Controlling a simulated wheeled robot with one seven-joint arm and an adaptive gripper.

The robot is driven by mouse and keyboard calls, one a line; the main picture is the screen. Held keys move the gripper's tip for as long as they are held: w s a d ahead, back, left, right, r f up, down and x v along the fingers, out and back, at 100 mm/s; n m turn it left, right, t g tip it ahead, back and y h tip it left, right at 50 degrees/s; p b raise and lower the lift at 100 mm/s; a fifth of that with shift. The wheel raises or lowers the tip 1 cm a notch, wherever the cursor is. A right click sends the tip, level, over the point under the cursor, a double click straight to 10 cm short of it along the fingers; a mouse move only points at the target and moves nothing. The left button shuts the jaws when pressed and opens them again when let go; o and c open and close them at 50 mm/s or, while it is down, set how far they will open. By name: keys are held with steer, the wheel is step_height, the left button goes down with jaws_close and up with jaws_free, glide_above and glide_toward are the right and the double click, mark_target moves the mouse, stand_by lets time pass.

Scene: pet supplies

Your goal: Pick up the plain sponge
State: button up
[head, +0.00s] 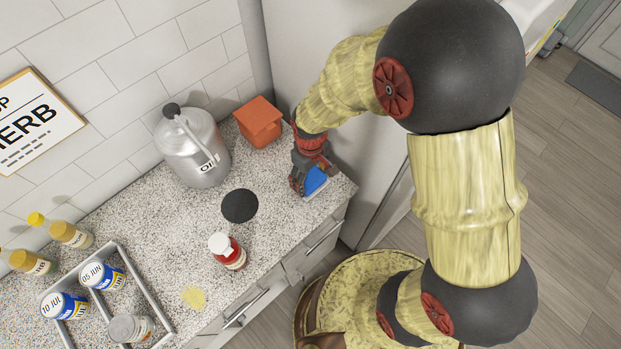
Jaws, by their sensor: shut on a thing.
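My gripper (305,185) is at the right end of the speckled counter, pointing down, and is shut on a blue block (316,180). The block is plain blue on the side that shows and may be the plain sponge. The fingers hide part of it. I cannot tell whether it still touches the counter.
An orange-red box (260,122) stands left of and behind my gripper, near a metal oil can (192,145). A black disc (240,206), a red bottle (227,251) and a flat yellow patch (193,297) lie farther left. A tray (150,305) holds several jars.

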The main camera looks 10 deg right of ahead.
mark_target(310, 178)
steer(key=shift+r, duration=0.55)
step_height(310, 178, up, 2)
steer(key=shift+r+p, duration=0.15)
steer(key=shift+p, duration=0.3)
steer(key=s+r, duration=0.1)
steer(key=s+a+r, duration=0.1)
steer(key=r, duration=0.1)
steer(key=s+a+r+p, duration=0.1)
steer(key=r, duration=0.1)
steer(key=shift+s+r, duration=0.1)
steer(key=shift+s, duration=0.3)
steer(key=s+a+r+p, duration=0.1)
steer(key=s+a+r, duration=0.3)
steer(key=s, duration=0.4)
steer(key=shift+s+a+r, duration=0.25)
steer(key=shift+s, duration=0.05)
steer(key=o, duration=0.4)
steer(key=shift+c, duration=0.2)
steer(key=c, duration=0.4)
